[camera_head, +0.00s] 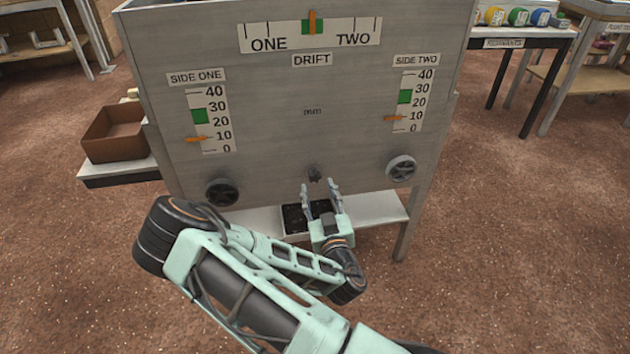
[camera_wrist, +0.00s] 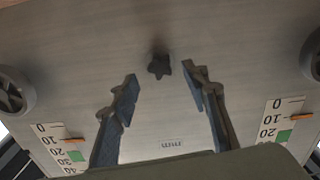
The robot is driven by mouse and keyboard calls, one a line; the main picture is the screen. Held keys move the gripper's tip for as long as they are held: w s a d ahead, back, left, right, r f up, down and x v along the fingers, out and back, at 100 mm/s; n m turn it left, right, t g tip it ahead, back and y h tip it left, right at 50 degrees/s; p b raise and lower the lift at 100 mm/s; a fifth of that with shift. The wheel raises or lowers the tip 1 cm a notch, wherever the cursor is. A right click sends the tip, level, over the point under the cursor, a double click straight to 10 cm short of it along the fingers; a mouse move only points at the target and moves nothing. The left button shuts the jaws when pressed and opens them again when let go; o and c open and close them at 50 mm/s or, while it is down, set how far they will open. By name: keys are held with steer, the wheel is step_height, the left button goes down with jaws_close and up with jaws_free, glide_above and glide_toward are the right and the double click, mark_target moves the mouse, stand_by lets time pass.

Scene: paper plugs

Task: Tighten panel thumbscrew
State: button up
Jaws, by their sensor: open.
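The thumbscrew (camera_head: 315,174) is a small dark star-shaped knob low in the middle of the grey panel (camera_head: 270,140). In the wrist view the thumbscrew (camera_wrist: 159,66) sits just beyond the fingertips, roughly between their lines. My gripper (camera_head: 321,187) is open in front of the panel, its fingers pointing at the thumbscrew from just below. The fingers also show in the wrist view (camera_wrist: 160,78), spread wide with nothing between them. They look apart from the thumbscrew.
A dark handwheel (camera_head: 221,192) is at the panel's lower left and a pale one (camera_head: 401,168) at its lower right. A dark tray (camera_head: 296,218) lies on the shelf (camera_head: 372,208) under the panel. A brown box (camera_head: 114,133) stands at left. The panel face around the thumbscrew is clear.

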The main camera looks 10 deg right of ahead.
mark_target(315, 179)
steer(key=shift+n, duration=0.6)
steer(key=shift+w, duration=0.1)
steer(key=shift+w, duration=1.9)
steer(key=c, duration=1.1)
